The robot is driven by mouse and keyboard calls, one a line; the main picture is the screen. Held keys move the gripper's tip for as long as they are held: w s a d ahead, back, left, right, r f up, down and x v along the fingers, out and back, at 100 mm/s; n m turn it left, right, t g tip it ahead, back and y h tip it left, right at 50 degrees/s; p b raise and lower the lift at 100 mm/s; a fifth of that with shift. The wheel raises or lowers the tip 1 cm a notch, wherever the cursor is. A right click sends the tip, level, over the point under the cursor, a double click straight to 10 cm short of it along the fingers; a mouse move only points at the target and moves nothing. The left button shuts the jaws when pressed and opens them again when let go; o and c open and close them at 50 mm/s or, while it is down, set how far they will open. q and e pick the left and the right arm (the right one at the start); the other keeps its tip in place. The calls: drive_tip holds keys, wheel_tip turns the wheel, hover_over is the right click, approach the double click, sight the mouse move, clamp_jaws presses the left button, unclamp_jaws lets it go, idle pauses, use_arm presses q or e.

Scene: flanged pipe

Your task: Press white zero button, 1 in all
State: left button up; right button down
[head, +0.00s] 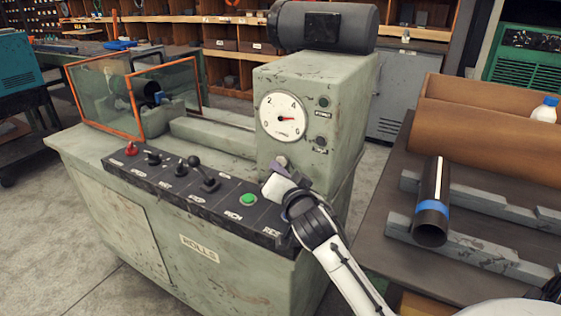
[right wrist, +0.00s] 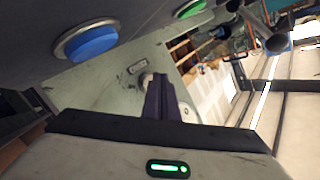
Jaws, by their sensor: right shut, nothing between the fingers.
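My right gripper (head: 282,162) is shut and empty, low in front of the machine's grey-green column, just below the dial gauge (head: 283,117). In the right wrist view its fingers (right wrist: 160,80) point at a grey-green face. A small pale round thing (right wrist: 146,79), perhaps the white zero button, is partly visible beside the fingertips, under a small label (right wrist: 137,68). I cannot tell whether the fingers touch it. My left gripper is not in view.
The sloping black panel (head: 115,169) carries a green button (head: 248,199), a red knob (head: 131,149) and black levers (head: 205,178). A blue button (right wrist: 90,41) is close by in the right wrist view. At right, a dark pipe (head: 433,195) lies on grey supports.

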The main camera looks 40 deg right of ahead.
sight(266, 207)
drive_tip(key=shift+w+d, duration=0.15)
drive_tip(key=shift+d, duration=0.25)
idle(0.7)
idle(0.3)
drive_tip(key=shift+s+a, duration=0.35)
drive_tip(key=shift+a, duration=0.4)
drive_tip(key=shift+p, duration=0.3)
drive_tip(key=shift+s+a, duration=0.1)
drive_tip(key=shift+a, duration=0.2)
drive_tip(key=shift+s+a, duration=0.3)
drive_tip(key=shift+a, duration=0.4)
drive_tip(key=shift+s+a, duration=0.25)
drive_tip(key=shift+a, duration=0.4)
drive_tip(key=shift+s+a, duration=0.3)
drive_tip(key=shift+a, duration=0.4)
